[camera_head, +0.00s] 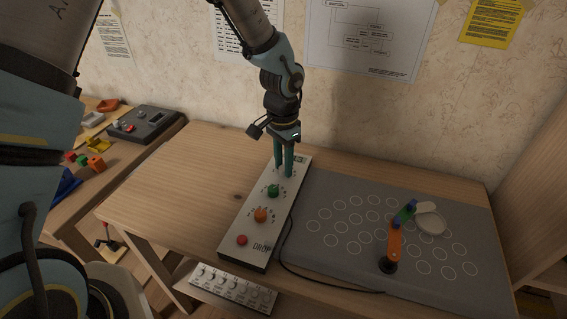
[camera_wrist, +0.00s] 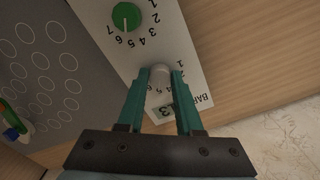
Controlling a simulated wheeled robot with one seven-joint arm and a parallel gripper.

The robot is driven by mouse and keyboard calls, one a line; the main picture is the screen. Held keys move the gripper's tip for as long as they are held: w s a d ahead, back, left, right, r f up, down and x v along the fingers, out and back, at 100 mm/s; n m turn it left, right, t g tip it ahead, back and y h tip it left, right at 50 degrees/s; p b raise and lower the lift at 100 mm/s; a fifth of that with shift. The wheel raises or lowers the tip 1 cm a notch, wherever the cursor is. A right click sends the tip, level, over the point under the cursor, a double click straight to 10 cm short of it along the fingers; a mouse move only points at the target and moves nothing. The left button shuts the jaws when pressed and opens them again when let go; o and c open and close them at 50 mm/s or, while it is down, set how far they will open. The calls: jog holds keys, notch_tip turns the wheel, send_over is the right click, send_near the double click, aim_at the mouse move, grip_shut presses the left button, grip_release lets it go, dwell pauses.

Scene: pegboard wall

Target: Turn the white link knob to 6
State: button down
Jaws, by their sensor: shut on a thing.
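The white link knob (camera_wrist: 160,76) sits between my gripper's two teal fingertips in the wrist view. It is on the white control panel (camera_head: 232,222), near the panel's far end. My gripper (camera_head: 284,173) points down over that end in the head view and is shut on the knob; there the fingers hide the knob. A small display (camera_wrist: 168,113) beside the knob reads what looks like 3, partly covered by a finger.
A green knob (camera_head: 273,190), an orange knob (camera_head: 261,214) and a red button (camera_head: 242,240) are on the same panel. A small jointed arm with an orange link (camera_head: 395,240) stands on the grey circle-marked mat (camera_head: 325,262) to the right. The wooden table (camera_head: 165,185) is clear left of the panel.

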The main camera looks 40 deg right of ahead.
aim_at(283, 167)
jog(key=c, duration=0.6)
grip_release()
jog(key=shift+r, duration=0.1)
notch_tip(283, 167, up, 11)
jog(key=shift+f+b, duration=0.15)
jog(key=shift+b, duration=0.65)
jog(key=shift+w, duration=0.1)
